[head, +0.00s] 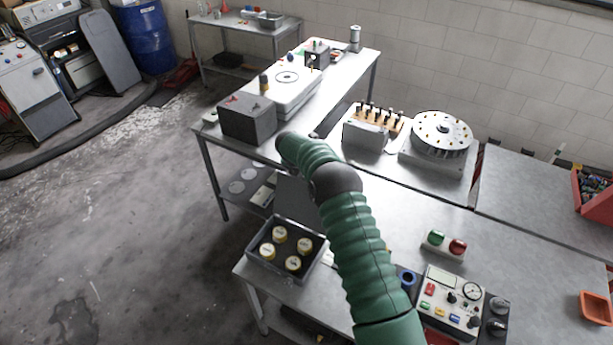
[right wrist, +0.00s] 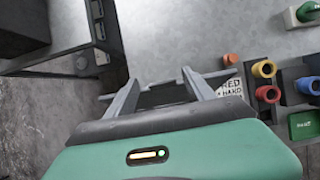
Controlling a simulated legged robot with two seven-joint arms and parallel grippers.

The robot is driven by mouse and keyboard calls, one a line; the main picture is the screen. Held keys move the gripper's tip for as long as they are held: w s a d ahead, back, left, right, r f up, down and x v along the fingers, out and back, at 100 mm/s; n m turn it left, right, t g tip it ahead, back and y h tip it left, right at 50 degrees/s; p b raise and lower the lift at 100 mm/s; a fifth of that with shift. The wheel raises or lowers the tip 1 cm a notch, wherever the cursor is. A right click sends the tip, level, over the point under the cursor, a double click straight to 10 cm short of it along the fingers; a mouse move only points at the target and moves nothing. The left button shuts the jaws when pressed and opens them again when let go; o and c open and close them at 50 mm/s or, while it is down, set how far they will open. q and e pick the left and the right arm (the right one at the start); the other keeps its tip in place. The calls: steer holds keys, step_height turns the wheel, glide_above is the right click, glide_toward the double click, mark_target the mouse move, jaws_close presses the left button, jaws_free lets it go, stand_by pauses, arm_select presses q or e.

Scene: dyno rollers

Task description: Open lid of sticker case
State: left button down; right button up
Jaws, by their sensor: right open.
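A dark grey box (head: 246,120) with red marks on its closed top stands at the near end of the far bench. It may be the sticker case, but I cannot tell for sure. My left gripper is in neither view.
A control box (head: 447,300) and a green and red button unit (head: 444,244) are to the right. In the right wrist view, a yellow ring piece (right wrist: 264,69) stands beside other coloured ones.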

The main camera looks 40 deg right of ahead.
steer(key=shift+a+r, duration=0.15)
steer(key=shift+r, duration=0.05)
steer(key=b+v, duration=0.4)
steer(key=v, duration=1.2)
steer(key=s+a+f+m+y+b, duration=0.25)
steer(key=s+a+f+m, duration=0.25)
steer(key=a, duration=0.3)
steer(key=s+a+f+m+y+b, duration=0.1)
steer(key=s+a+f+m+b, duration=0.3)
steer(key=s+a+f+m, duration=0.3)
steer(key=s+a+f+m+b, duration=0.1)
steer(key=s+a+f+m, duration=0.2)
steer(key=s, duration=0.4)
steer(key=s+a+f+m+y+b, duration=0.1)
steer(key=s+a+f+m, duration=0.3)
steer(key=s+m, duration=0.3)
steer(key=shift+s+a+m+t+b, duration=0.3)
steer(key=shift+s+a+b, duration=0.05)
steer(key=shift+s+a, duration=0.3)
